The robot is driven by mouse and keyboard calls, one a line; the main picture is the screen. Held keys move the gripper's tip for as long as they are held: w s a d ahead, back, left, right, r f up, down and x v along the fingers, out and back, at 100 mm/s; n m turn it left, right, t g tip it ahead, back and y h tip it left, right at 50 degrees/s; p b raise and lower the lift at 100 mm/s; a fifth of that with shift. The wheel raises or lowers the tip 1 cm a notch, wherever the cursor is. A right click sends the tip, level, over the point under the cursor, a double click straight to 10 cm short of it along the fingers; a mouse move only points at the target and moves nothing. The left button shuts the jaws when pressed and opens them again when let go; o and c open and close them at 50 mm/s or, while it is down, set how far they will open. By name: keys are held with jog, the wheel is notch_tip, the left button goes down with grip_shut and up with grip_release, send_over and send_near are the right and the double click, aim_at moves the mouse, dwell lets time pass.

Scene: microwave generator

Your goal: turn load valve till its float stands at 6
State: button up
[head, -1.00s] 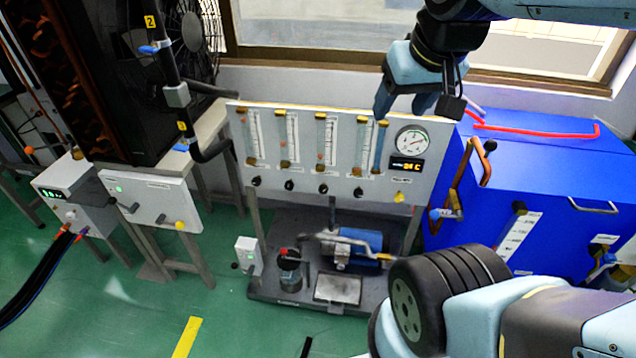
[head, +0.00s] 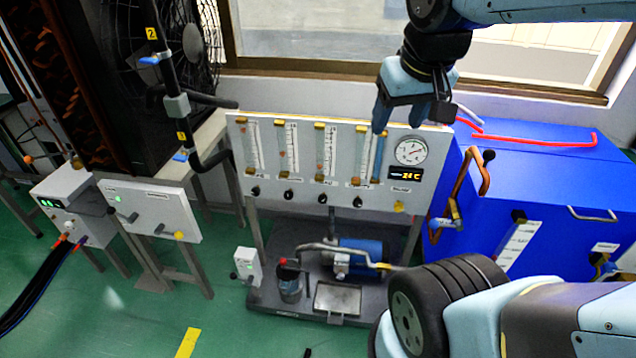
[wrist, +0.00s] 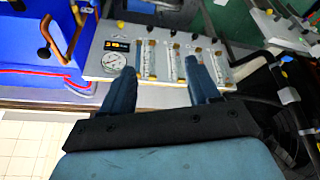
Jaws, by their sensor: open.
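A pale flowmeter panel (head: 340,196) stands upright in the middle of the head view, with several clear tubes in a row. A black valve knob sits under each of these, such as the knob under the rightmost clear tube (head: 357,201). The labels are too small to read, so I cannot tell which is the load valve. Small reddish floats show in some tubes; their readings are not legible.
A round gauge (head: 410,151) and a temperature display (head: 406,173) sit at the panel's right. A blue cabinet (head: 530,175) with copper pipework stands to the right. A pump (head: 358,256) stands on the base below. Green floor (head: 130,315) lies open at front left.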

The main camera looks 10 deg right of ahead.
aim_at(322, 201)
jog(key=w+f+n+g+h, duration=0.35)
jog(key=w+f+h, duration=0.35)
jog(key=w+f, duration=0.45)
jog(key=w+f+n+g+h, duration=0.3)
jog(key=w+f+n+h, duration=0.35)
jog(key=f, duration=0.85)
jog(key=w+a+f+n+t+y, duration=0.2)
jog(key=a+f+n+t, duration=0.1)
jog(key=f+n+t, duration=0.6)
jog(key=w+a+f+n+t+y, duration=0.1)
jog(key=a+f+n+t, duration=0.25)
jog(key=f+t, duration=0.45)
jog(key=w+a+f+n+t+y, duration=0.2)
jog(key=f+n+t, duration=0.5)
jog(key=f, duration=0.5)
jog(key=shift+n+g, duration=0.45)
jog(key=shift+g, duration=0.3)
jog(key=x, duration=1.3)
jog(key=shift+w+a, duration=0.1)
jog(key=shift+w, duration=0.35)
jog(key=c, duration=1)
